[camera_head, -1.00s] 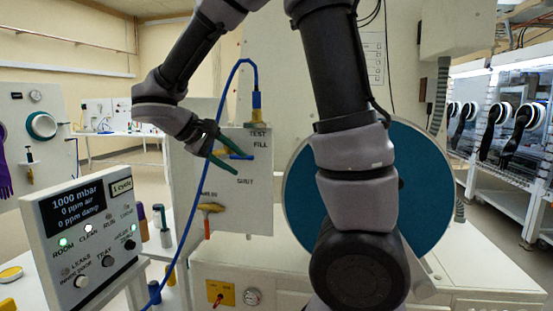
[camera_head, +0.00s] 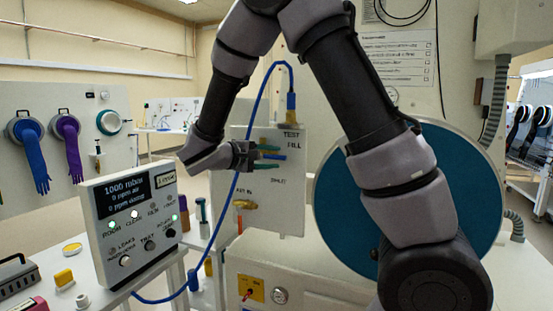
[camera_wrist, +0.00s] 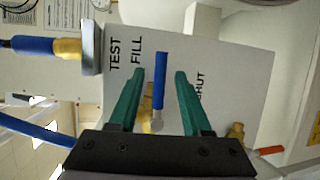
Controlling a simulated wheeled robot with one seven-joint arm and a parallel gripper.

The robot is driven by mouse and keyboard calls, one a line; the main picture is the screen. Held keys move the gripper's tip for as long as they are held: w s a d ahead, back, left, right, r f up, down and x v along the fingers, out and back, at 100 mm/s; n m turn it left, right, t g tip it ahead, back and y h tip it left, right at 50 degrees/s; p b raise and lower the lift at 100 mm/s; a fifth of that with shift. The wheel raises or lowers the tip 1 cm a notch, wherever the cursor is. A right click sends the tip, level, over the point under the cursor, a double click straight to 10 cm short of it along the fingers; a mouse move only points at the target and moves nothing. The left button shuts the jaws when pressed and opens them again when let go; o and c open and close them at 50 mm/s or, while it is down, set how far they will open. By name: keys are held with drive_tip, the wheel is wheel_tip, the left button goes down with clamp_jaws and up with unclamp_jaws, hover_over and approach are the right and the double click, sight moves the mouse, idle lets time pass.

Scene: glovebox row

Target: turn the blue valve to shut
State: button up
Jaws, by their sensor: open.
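The blue valve's lever (camera_head: 273,157) sticks out to the right on the pale panel (camera_head: 262,216), just below the FILL label; the SHUT label is lower. In the wrist view the lever (camera_wrist: 160,82) runs up from a brass body (camera_wrist: 151,114), with FILL on its left and SHUT on its right. My gripper (camera_head: 279,157) is open at the panel, one green finger above the lever and one below. In the wrist view my gripper (camera_wrist: 160,72) has a finger on each side of the lever, with visible gaps.
A brass-coloured handle (camera_head: 244,204) sits lower on the panel. A blue hose (camera_head: 252,110) loops from the top fitting (camera_head: 291,101) past my wrist. A display box (camera_head: 130,226) stands left on the bench. A large blue round door (camera_head: 340,190) is to the right, partly behind my arm.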

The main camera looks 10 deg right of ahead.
drive_tip(key=shift+x, duration=0.95)
clamp_jaws()
idle(0.8)
